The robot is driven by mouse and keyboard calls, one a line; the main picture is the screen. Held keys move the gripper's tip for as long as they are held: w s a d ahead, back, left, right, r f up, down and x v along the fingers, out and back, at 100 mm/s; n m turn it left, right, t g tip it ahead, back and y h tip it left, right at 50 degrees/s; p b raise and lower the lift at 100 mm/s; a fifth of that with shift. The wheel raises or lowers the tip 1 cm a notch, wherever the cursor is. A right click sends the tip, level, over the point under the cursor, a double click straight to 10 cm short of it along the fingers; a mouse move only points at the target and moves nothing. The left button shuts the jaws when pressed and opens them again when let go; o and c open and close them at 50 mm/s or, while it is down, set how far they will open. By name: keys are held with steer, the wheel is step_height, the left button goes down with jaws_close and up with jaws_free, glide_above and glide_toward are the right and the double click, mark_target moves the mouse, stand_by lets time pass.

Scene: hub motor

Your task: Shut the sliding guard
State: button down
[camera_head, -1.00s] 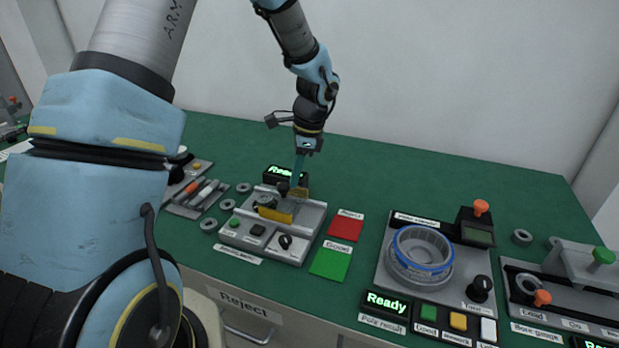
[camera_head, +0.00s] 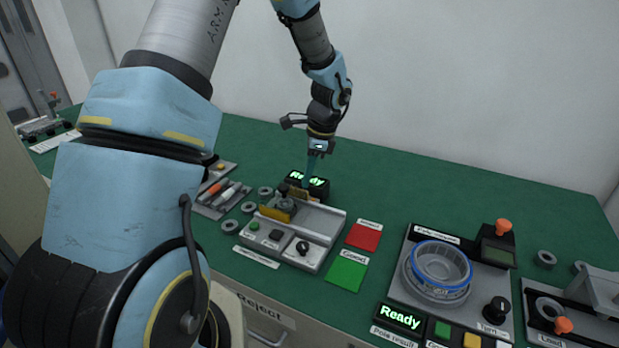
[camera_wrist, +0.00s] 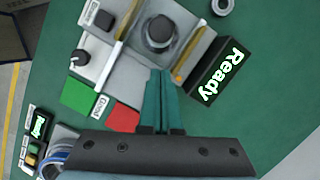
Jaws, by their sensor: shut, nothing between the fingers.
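The sliding guard, with a yellow front panel (camera_head: 276,215), stands at the left part of a grey fixture (camera_head: 318,222). In the wrist view, its yellow-edged panels (camera_wrist: 122,22) stand on either side of a dark round part (camera_wrist: 159,32). The fixture's right part is bare. My gripper (camera_head: 308,184) points down at the fixture's back edge, beside the guard's far panel. In the wrist view its teal fingers (camera_wrist: 161,72) are together and empty, close to the guard's right-hand panel (camera_wrist: 190,58). I cannot tell whether they touch it.
A lit "Ready" display (camera_head: 318,187) stands right behind the fixture, close to my fingers. A red card (camera_head: 364,237) and green card (camera_head: 347,273) lie to its right. A tester with a blue-rimmed ring (camera_head: 440,265) stands farther right. Grey rings lie left of the fixture.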

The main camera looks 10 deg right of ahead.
steer(key=w+d+b+v, duration=0.1)
steer(key=b+v, duration=0.2)
steer(key=v, duration=0.7)
steer(key=s+a+n+h, duration=0.1)
steer(key=s+a+n, duration=0.3)
steer(key=a+n, duration=0.2)
steer(key=s+a+f+n+h, duration=0.1)
steer(key=s+a+n, duration=0.3)
steer(key=a+n, duration=0.3)
steer(key=s+a+f+n+t, duration=0.1)
steer(key=s+a+n, duration=0.3)
steer(key=a, duration=0.7)
steer(key=shift+s+a+f+n+h, duration=0.2)
steer(key=shift+s+a+n+h, duration=0.15)
steer(key=shift+n, duration=0.85)
steer(key=shift+d, duration=0.1)
